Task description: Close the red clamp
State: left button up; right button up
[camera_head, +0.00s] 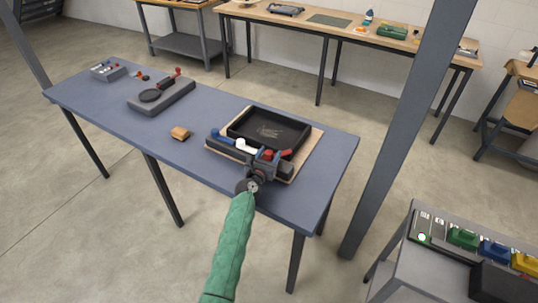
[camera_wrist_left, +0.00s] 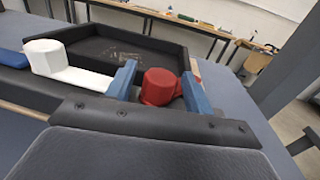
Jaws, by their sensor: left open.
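The red clamp (camera_head: 268,155) is at the front right of a black tray fixture (camera_head: 237,120) on the blue table. In the left wrist view its rounded red end (camera_wrist_left: 160,86) stands up between my two blue fingertips. My left gripper (camera_head: 265,158) is open around the red clamp, one finger on each side. The finger at right looks very close to it, but I cannot tell whether it touches. A white clamp (camera_wrist_left: 66,65) and a blue clamp (camera_head: 222,137) lie to the left along the same front edge. My right gripper is not in view.
A grey device with a round black pad (camera_head: 150,96) and a grey box (camera_head: 108,71) stand farther left. The blue table (camera_head: 215,105) is bare between them. A grey post (camera_head: 405,130) rises at right.

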pick_arm(q)
jog(key=shift+s, duration=0.1)
jog(key=shift+s+a, duration=0.15)
jog(key=shift+s, duration=0.05)
jog(key=p+v, duration=0.1)
jog(key=v, duration=0.6)
jog(key=shift+p, duration=0.35)
jog(key=shift+s, duration=0.1)
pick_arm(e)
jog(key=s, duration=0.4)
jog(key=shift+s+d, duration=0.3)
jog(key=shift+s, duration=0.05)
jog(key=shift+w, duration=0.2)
